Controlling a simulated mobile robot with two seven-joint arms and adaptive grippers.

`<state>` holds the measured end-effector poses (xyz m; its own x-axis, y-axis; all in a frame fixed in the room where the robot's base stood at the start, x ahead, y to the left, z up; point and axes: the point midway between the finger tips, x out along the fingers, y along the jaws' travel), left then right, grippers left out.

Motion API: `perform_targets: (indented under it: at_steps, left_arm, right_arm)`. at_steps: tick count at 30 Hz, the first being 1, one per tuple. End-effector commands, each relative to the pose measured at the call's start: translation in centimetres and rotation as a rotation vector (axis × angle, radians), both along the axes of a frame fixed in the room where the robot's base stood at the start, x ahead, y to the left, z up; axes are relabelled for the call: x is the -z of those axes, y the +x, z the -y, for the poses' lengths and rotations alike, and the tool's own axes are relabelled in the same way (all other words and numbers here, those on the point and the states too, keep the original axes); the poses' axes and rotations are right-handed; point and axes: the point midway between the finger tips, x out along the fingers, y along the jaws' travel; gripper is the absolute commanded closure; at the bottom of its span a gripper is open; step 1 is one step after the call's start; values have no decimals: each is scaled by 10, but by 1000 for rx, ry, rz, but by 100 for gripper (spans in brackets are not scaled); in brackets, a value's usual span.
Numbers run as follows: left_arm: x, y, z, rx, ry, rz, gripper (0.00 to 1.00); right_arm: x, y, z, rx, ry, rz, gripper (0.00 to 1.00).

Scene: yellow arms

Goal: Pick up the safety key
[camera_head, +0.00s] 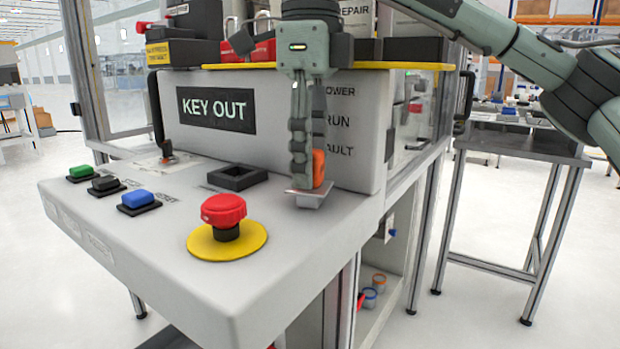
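An orange-handled piece, which looks like the safety key (319,169), stands upright at the right end of the grey console top. A flat metal plate and a small pale block show at its foot. My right gripper (309,165) points straight down over it with its fingers at the orange handle. One finger overlaps the handle's left side; the other finger's tip is hidden, so I cannot tell whether they grip it. The foot of the piece appears at the console surface; contact is unclear. My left gripper is not in view.
A red mushroom button (223,211) on a yellow disc stands in front. A black square socket (237,177) lies left of my gripper. Green, black and blue buttons (139,199) line the left. A grey "KEY OUT" box (280,110) rises behind. A side table (520,145) stands right.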

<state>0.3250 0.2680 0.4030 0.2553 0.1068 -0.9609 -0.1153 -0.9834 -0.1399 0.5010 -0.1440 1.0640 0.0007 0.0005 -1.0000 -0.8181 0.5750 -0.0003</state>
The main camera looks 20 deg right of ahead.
Motion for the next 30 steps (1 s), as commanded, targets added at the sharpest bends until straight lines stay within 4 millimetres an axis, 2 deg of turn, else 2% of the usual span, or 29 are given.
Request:
perform_targets:
  at_steps: [1, 9, 20, 26, 28, 29, 30]
  left_arm:
    - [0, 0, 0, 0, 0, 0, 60]
    - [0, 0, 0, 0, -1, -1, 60]
    - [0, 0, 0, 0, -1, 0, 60]
    - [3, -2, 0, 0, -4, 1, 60]
    - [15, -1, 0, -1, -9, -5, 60]
    - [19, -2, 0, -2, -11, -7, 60]
    - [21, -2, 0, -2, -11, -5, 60]
  right_arm:
    - [0, 0, 0, 0, 0, 0, 66]
    - [0, 0, 0, 0, 0, 0, 99]
    - [-4, 0, 0, 0, -1, 1, 100]
    - [-28, 0, 0, 0, 0, 4, 100]
    - [-44, 0, 0, 2, -1, 5, 100]
    - [-49, 0, -2, 0, -1, 5, 100]
    - [-50, -2, -14, -5, -2, 2, 100]
